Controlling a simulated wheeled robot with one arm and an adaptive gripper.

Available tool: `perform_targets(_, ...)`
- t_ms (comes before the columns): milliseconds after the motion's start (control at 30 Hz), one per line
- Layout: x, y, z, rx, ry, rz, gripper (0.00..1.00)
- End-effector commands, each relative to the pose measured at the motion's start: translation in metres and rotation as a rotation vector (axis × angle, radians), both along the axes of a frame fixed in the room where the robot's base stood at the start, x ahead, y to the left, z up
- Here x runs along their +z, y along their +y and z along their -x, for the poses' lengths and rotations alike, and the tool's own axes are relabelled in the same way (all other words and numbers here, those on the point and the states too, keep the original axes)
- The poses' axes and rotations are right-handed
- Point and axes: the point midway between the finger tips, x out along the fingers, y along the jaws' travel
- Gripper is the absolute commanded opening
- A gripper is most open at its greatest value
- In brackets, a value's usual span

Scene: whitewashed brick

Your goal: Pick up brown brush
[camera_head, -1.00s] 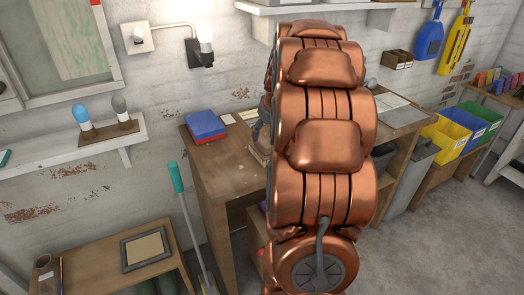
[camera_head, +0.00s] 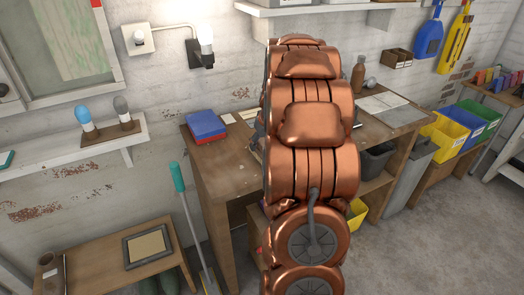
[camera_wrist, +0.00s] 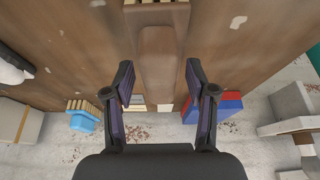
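In the wrist view, the brown brush (camera_wrist: 158,65) lies on the wooden bench top, its broad handle pointing down the picture between my fingers. A pale bristle strip shows at the top edge. My gripper (camera_wrist: 160,78) is open, with one dark finger on each side of the handle and a gap on both sides. I cannot tell how far above the bench the fingertips are. In the head view, my copper arm hides the brush and the gripper.
A blue and red box (camera_head: 206,127) lies on the bench (camera_head: 222,165), left of my arm. A brown bottle (camera_head: 358,74) and papers are to its right. A blue brush (camera_wrist: 83,116) shows in the wrist view. Yellow, blue and green bins (camera_head: 447,137) stand right.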

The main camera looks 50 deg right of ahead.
Motion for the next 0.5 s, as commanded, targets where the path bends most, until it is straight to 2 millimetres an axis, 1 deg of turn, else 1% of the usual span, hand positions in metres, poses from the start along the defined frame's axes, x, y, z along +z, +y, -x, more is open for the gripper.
perform_targets(33, 0.0, 0.0, 0.0001, 0.0, 0.0, 0.0, 0.48)
perform_targets(67, 0.0, 0.0, 0.0, 0.0, 0.0, 0.0, 0.45)
perform_targets(500, -0.0001, 0.0001, 0.0, 0.0, 0.001, 0.0, 0.0)
